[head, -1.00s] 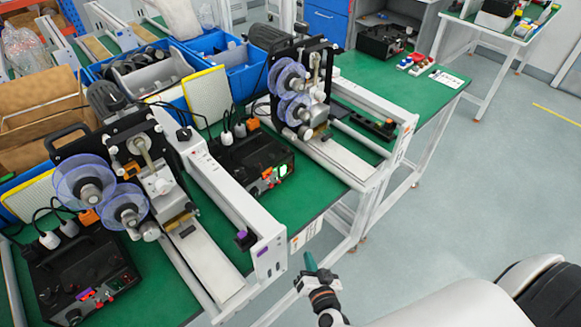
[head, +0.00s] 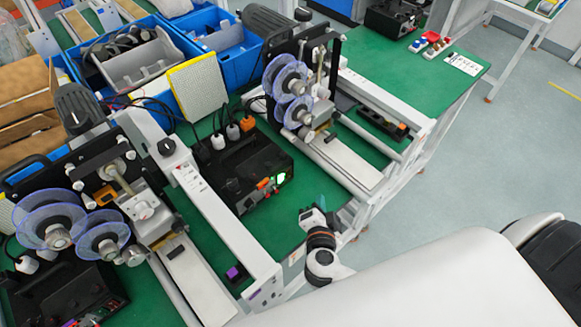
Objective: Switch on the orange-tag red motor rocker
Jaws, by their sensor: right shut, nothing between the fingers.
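A black control box (head: 240,172) stands on the green bench in the middle of the head view. Its front panel carries an orange tag (head: 263,183), small red controls and a green-lit part (head: 282,178). I cannot tell which small red part is the motor rocker. My right gripper (head: 323,203) is shut and empty, near the bench's front edge. It is to the right of and nearer than the box's front panel, apart from it. My left gripper is not in view.
Label coders with blue-edged reels (head: 289,81) stand on either side of the box. A white rail (head: 215,207) runs along its left, and a pale conveyor (head: 342,163) along its right. Another black box (head: 70,290) is at lower left. Blue bins (head: 225,60) stand behind.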

